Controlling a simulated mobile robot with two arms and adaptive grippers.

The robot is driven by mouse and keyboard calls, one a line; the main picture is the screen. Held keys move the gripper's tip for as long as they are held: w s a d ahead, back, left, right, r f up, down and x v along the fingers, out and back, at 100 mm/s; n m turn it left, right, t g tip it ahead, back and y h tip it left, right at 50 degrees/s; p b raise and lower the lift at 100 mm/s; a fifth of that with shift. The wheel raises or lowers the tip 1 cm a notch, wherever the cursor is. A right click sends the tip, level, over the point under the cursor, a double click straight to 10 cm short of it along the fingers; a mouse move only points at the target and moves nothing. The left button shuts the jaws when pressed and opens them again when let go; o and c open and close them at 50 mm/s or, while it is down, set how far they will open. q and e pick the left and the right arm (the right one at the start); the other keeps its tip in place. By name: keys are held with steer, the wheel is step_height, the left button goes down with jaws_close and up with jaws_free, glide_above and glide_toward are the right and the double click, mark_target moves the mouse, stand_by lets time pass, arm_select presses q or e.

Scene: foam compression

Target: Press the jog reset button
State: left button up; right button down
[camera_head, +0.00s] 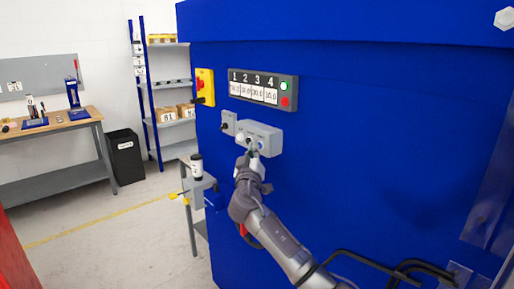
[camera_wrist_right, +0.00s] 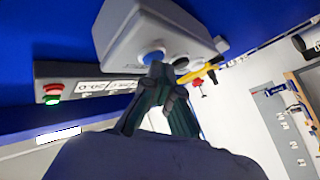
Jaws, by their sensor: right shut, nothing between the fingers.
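A grey control box (camera_head: 262,132) is mounted on the blue machine wall, left of centre in the head view. It also shows at the top of the right wrist view (camera_wrist_right: 137,30). A blue button (camera_wrist_right: 154,57) and a dark button (camera_wrist_right: 181,65) sit side by side on it. No label reading jog reset is legible. My right gripper (camera_wrist_right: 158,71) is shut and empty, its fingertips right at the blue button. Whether they touch it I cannot tell. In the head view my right gripper (camera_head: 253,151) partly covers the box's lower face. My left gripper is not in view.
Above is a numbered display panel (camera_head: 263,89) with green and red buttons. A yellow switch plate (camera_head: 204,87) is near the machine's left edge. A small stand (camera_head: 199,186) is left of my arm.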

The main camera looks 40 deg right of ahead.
steer(key=shift+a+f+b, duration=0.15)
steer(key=shift+a+b, duration=0.1)
steer(key=shift+b, duration=0.2)
steer(key=shift+a, duration=0.1)
steer(key=a+b, duration=0.1)
steer(key=a, duration=0.5)
steer(key=shift+s, duration=0.3)
stand_by(0.6)
